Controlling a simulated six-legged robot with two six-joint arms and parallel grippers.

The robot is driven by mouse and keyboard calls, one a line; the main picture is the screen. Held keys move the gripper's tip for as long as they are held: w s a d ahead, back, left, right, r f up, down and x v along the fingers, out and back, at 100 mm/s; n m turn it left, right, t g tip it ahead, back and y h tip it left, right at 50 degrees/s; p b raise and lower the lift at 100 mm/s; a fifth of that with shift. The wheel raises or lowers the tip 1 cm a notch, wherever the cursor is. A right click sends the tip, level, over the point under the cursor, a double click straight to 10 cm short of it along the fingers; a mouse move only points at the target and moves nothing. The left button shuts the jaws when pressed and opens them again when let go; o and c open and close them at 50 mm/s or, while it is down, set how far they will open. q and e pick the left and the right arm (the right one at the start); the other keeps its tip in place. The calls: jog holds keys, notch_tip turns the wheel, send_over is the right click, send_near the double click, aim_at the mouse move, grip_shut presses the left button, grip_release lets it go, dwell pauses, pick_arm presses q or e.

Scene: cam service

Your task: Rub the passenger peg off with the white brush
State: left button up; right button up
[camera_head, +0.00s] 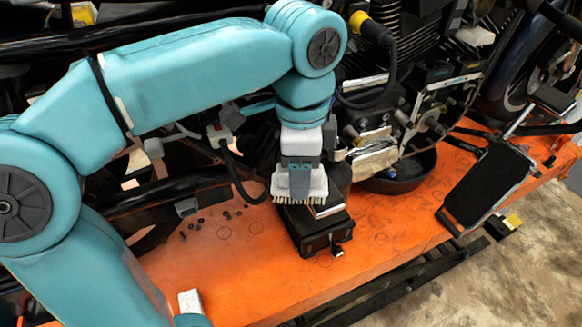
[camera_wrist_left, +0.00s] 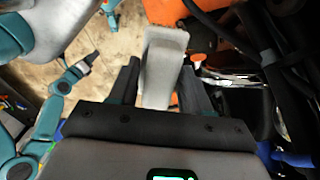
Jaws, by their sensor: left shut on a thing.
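My left gripper (camera_head: 300,160) points down in the middle of the head view. It is shut on the white brush (camera_head: 300,184), whose pale bristles face down. The brush is just above or against a black box-like part (camera_head: 318,228) on the orange platform; I cannot tell whether they touch. In the left wrist view the brush (camera_wrist_left: 163,60) shows as a pale block between the dark fingers. A black flat pad on a metal bracket (camera_head: 488,185) at the right looks like a foot peg, but I cannot be sure it is the passenger peg.
The orange platform (camera_head: 230,275) holds small dark bolts (camera_head: 226,214) and a dark round pan (camera_head: 400,175). The motorcycle's engine (camera_head: 405,60) and hoses crowd the space behind the gripper. The platform's front is mostly clear, with concrete floor (camera_head: 520,280) beyond its edge.

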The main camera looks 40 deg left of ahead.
pick_arm(q)
jog(key=shift+w+d+r+p, duration=0.1)
jog(key=shift+w+d+p, duration=0.15)
jog(key=shift+w, duration=0.3)
jog(key=shift+w+d+p, duration=0.25)
jog(key=shift+w, duration=0.3)
jog(key=shift+w+d, duration=0.1)
jog(key=shift+w, duration=0.25)
jog(key=shift+w+d+p, duration=0.3)
jog(key=shift+w+p, duration=0.3)
jog(key=shift+w+d+p, duration=0.2)
jog(key=shift+w+d, duration=0.15)
jog(key=shift+w, duration=0.4)
jog(key=shift+w+d+p, duration=0.15)
jog(key=shift+w+d, duration=0.15)
jog(key=shift+w, duration=0.45)
jog(key=shift+s+a+f+b, duration=0.15)
jog(key=shift+s+a+b, duration=0.1)
jog(key=shift+s, duration=0.15)
jog(key=shift+s+a+f+b, duration=0.1)
jog(key=shift+s+b, duration=0.1)
jog(key=shift+s, duration=0.15)
jog(key=shift+s+a+r+b, duration=0.1)
jog(key=shift+s+a+b, duration=0.15)
jog(key=shift+s, duration=0.4)
jog(key=shift+s+a+b, duration=0.1)
jog(key=shift+s+a, duration=0.2)
jog(key=shift+s, duration=0.35)
